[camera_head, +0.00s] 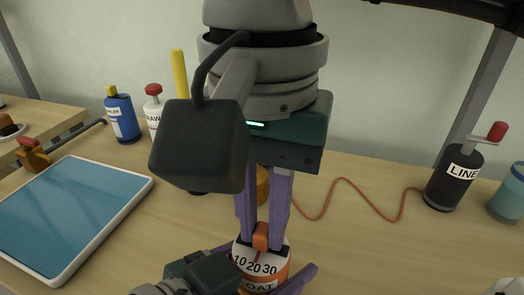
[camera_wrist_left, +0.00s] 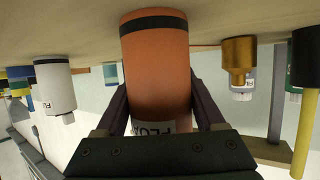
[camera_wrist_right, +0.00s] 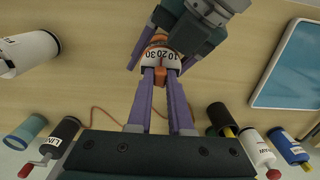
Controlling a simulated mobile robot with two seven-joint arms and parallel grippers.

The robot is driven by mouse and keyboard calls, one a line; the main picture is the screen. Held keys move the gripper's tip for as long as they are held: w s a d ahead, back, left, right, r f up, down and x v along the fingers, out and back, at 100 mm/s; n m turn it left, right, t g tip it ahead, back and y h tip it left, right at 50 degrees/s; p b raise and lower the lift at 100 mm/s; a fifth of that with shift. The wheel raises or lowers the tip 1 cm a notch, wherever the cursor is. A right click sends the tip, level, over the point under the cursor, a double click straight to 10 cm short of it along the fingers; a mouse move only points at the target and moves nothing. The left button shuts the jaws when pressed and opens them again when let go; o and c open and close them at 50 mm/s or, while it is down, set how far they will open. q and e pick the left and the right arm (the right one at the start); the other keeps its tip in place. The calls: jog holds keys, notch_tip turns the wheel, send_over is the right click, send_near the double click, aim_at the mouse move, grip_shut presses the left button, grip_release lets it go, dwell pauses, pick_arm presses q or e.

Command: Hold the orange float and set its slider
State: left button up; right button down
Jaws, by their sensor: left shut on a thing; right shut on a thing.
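The orange float (camera_head: 277,277) stands on the table with a white band marked 10 20 30 around its top. My left gripper (camera_head: 262,271) reaches in low from the left and is shut around the float's body; the left wrist view shows the orange cylinder (camera_wrist_left: 158,70) between its fingers. My right gripper (camera_head: 261,232) comes down from above, shut on the small orange slider (camera_head: 261,241) at the scale. The slider (camera_wrist_right: 160,78) also shows in the right wrist view, below the 20. In the head view, the left gripper hides part of the float.
A black LINE reel (camera_head: 455,178) with a red crank stands at right, and a red cord (camera_head: 345,181) runs from it across the table. A blue-topped tray (camera_head: 68,215) lies at left. A blue bottle (camera_head: 122,119) and a white bottle (camera_head: 153,108) stand behind it.

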dwell(0.6)
jog(key=shift+w+a, duration=0.3)
jog(key=shift+a, duration=0.55)
jog(key=c, duration=0.8)
grip_release()
notch_tip(320, 180, up, 12)
